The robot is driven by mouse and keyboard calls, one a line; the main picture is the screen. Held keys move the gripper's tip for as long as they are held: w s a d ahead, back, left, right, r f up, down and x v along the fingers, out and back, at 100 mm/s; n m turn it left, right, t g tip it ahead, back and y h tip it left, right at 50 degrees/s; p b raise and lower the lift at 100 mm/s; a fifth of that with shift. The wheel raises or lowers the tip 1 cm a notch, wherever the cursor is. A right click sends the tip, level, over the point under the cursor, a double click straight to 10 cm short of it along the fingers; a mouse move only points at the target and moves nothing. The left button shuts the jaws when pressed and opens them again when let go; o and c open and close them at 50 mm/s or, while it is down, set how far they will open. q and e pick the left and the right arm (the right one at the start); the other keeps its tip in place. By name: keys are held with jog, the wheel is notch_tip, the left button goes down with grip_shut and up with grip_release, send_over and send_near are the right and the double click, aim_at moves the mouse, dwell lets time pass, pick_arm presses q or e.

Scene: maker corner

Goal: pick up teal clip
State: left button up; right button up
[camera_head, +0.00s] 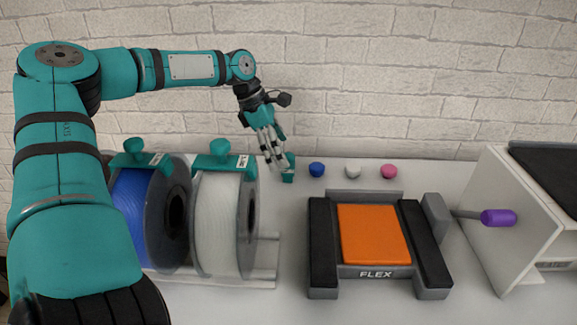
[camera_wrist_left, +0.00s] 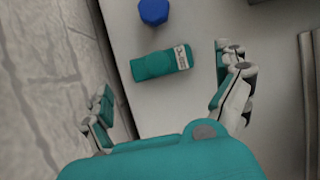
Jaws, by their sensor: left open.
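A small teal clip (camera_head: 288,169) stands on the bench near its back edge. In the left wrist view the teal clip (camera_wrist_left: 152,65) has a white label on one end. My left gripper (camera_head: 275,160) reaches down close beside the clip, fingers pointing at the bench. In the left wrist view my left gripper (camera_wrist_left: 163,76) is open and empty, a finger on each side and the clip ahead of the gap. Whether a finger touches it I cannot tell. My right gripper is not in view.
A blue spool (camera_head: 135,215) and a white spool (camera_head: 217,225), each topped by a teal clamp, stand left. Blue (camera_head: 317,169), white (camera_head: 353,171) and pink (camera_head: 389,171) knobs sit right of the clip. An orange-bedded FLEX device (camera_head: 372,234) is in front. A brick wall (camera_head: 400,75) rises behind.

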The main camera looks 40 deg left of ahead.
aim_at(287, 173)
pick_arm(q)
jog(key=x, duration=0.4)
jog(key=shift+d+f+b, duration=0.1)
jog(key=shift+f+b, duration=0.05)
jog(key=shift+b, duration=0.25)
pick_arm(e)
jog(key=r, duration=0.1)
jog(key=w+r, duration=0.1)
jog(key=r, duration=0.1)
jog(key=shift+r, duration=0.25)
pick_arm(q)
jog(key=shift+c, duration=0.4)
jog(key=c, duration=0.7)
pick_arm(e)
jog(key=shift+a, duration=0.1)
pick_arm(q)
jog(key=shift+o, duration=0.2)
